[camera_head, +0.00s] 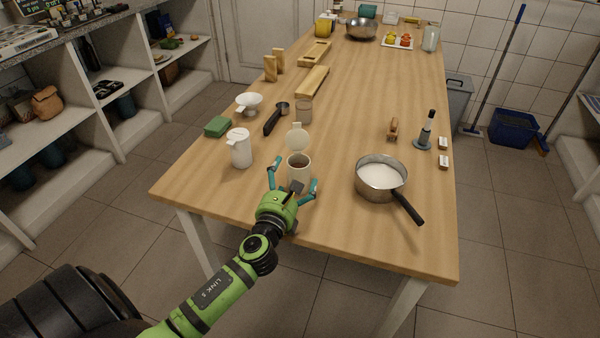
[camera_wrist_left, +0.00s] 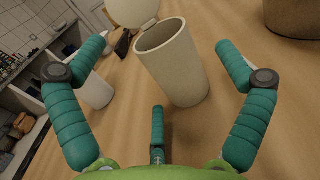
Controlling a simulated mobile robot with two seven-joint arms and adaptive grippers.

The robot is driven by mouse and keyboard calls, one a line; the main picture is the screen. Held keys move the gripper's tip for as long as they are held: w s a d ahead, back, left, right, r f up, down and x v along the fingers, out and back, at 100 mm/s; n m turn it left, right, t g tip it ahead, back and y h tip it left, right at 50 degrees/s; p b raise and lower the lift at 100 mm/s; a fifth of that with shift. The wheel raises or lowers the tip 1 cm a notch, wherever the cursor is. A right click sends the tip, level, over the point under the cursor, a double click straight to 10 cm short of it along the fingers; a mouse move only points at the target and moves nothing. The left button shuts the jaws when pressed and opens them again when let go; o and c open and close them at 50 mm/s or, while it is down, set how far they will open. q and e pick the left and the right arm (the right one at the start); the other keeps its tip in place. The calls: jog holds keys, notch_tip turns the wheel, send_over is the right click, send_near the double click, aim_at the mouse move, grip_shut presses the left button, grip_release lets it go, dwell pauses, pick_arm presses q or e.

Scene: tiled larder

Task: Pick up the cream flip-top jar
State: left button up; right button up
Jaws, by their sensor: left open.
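The cream flip-top jar (camera_head: 299,168) stands upright near the front edge of the table, its round lid (camera_head: 297,137) flipped open on the far side. In the left wrist view the jar (camera_wrist_left: 178,72) stands just beyond my fingers, its dark inside partly showing. My left gripper (camera_head: 293,180) is open, with teal fingers spread at either side of the jar's near side. It does not appear to grip the jar. My right gripper is not in view.
A white lidded jug (camera_head: 240,148) stands to the left of the jar. A saucepan (camera_head: 381,178) with white contents stands to the right, its handle towards the front edge. A brownish cup (camera_head: 304,112) and a black-handled scoop (camera_head: 275,120) lie behind.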

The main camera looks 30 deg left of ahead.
aim_at(291, 173)
pick_arm(q)
jog(key=shift+a+x, duration=0.25)
jog(key=shift+x, duration=2.05)
jog(key=shift+w+a, duration=0.1)
jog(key=shift+w, duration=0.1)
jog(key=c, duration=1.5)
jog(key=shift+r+p, duration=0.4)
jog(key=shift+r, duration=0.15)
jog(key=r+p, duration=0.1)
jog(key=r, duration=0.1)
jog(key=d+r, duration=0.1)
jog(key=r, duration=0.1)
jog(key=shift+s+p, duration=0.2)
jog(key=shift+p, duration=0.2)
jog(key=s+d+r+p, duration=0.1)
jog(key=s+d+r, duration=0.4)
jog(key=d, duration=0.4)
jog(key=shift+s+r, duration=0.4)
jog(key=shift+r, duration=0.1)
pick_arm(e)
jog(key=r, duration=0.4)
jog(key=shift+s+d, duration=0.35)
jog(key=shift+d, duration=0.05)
